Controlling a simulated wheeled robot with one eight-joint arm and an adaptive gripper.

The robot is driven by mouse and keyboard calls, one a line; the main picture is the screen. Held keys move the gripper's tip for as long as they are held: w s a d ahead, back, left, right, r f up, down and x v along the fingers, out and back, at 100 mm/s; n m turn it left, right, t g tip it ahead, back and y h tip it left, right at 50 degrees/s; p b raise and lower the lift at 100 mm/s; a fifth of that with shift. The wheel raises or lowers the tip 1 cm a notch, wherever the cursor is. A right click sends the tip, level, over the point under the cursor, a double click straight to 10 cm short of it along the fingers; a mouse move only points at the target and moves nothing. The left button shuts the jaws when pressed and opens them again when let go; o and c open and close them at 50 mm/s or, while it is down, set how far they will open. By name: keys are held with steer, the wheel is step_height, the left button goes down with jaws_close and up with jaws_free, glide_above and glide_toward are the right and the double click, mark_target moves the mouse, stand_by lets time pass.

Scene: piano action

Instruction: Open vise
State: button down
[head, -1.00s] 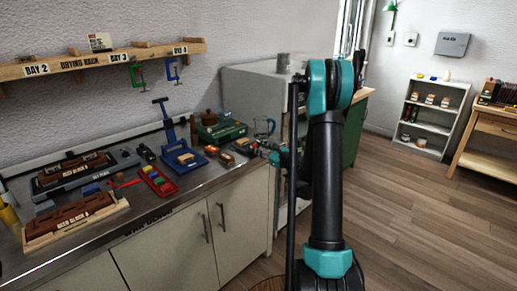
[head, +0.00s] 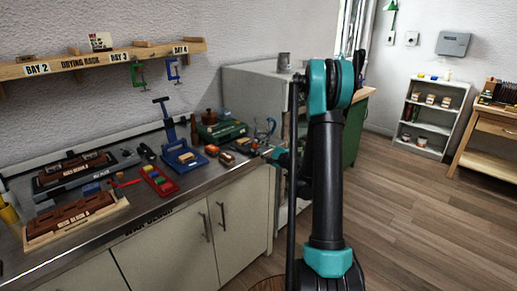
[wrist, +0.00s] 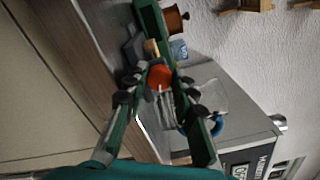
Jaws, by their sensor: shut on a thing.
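The small grey vise (head: 244,146) sits at the bench's front edge, at the right end of the worktop in the head view. A tan block (head: 227,158) lies close to its left. My gripper (head: 268,153) is at the vise's right end, partly hidden by my arm. In the wrist view my gripper (wrist: 160,92) has its green fingers on both sides of an orange round end (wrist: 160,77) and thin grey rods, which appear to be the vise's handle. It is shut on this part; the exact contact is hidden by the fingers.
A clear jug with a blue handle (wrist: 217,126) stands close beside my fingers. A green box (head: 222,131), a blue press (head: 183,157) and a red tray (head: 158,181) stand further left. Open floor (head: 420,220) lies to the right.

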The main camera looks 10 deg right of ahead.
steer(key=shift+s, duration=0.1)
stand_by(0.5)
steer(key=c, duration=1.2)
jaws_free()
steer(key=shift+d, duration=0.1)
